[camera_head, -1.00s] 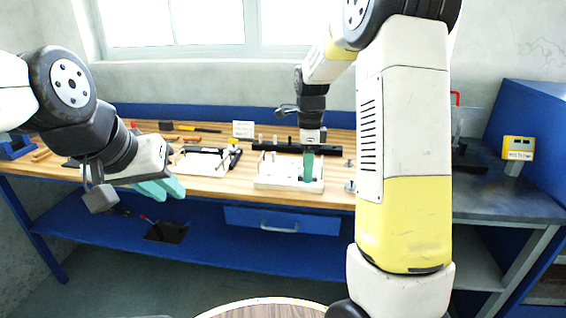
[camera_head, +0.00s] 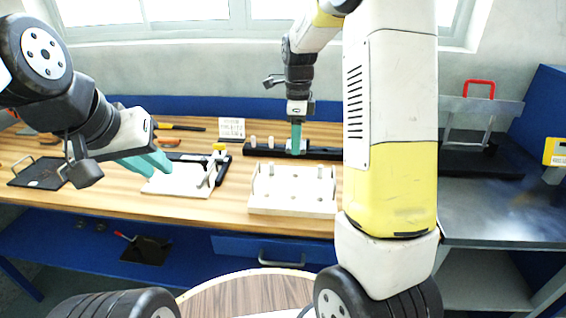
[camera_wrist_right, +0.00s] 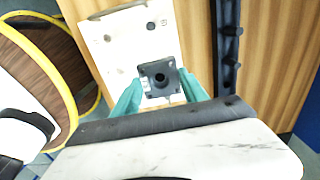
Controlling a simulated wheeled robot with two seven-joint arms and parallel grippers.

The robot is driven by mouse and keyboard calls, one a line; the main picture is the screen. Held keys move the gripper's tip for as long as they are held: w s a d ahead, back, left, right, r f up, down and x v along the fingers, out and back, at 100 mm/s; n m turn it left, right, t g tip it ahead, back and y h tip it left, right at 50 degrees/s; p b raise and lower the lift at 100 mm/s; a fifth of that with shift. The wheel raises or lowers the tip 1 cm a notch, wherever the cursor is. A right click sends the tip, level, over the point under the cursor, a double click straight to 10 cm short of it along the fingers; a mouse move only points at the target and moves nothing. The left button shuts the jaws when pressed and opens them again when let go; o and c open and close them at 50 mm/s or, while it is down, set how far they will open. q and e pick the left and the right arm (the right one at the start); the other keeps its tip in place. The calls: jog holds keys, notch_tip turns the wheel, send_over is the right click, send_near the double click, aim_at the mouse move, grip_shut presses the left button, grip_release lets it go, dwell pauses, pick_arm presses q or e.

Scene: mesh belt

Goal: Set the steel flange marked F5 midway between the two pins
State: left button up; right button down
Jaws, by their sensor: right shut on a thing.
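My right gripper (camera_head: 296,148) points down at the back of the bench, in front of the black rail in the head view. In the right wrist view its teal fingers (camera_wrist_right: 163,97) are shut on a dark grey square flange (camera_wrist_right: 147,79) with a round central hole. I cannot read a mark on it. Below it is a white board (camera_wrist_right: 97,48) with holes, also seen in the head view (camera_head: 290,209), with short upright pegs. I cannot tell which pegs are the two pins. My left gripper (camera_head: 155,163) is at the left, near a second white board; its finger gap is unclear.
The black rail (camera_head: 325,153) with pale pegs lies behind the board. A white fixture board (camera_head: 180,187) with a black frame is at left. A small sign (camera_head: 231,128) stands at the back. A red-handled fixture (camera_head: 479,90) is at right.

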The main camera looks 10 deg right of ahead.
notch_tip(320, 180, down, 10)
jog(key=shift+r, duration=0.25)
jog(key=shift+f, duration=0.1)
jog(key=c, duration=0.6)
grip_release()
notch_tip(320, 180, up, 12)
jog(key=s+a+r+n+t+y, duration=0.1)
jog(key=s+r+n+t, duration=0.2)
jog(key=s+n, duration=0.8)
jog(key=s+a+r+n+t+y, duration=0.1)
jog(key=s+r+n+t, duration=0.2)
jog(key=s+r+n, duration=0.3)
jog(key=s+n, duration=0.4)
jog(key=s, duration=0.3)
jog(key=shift+s+r+n, duration=0.15)
jog(key=shift+r+n, duration=0.05)
jog(key=shift+n, duration=0.2)
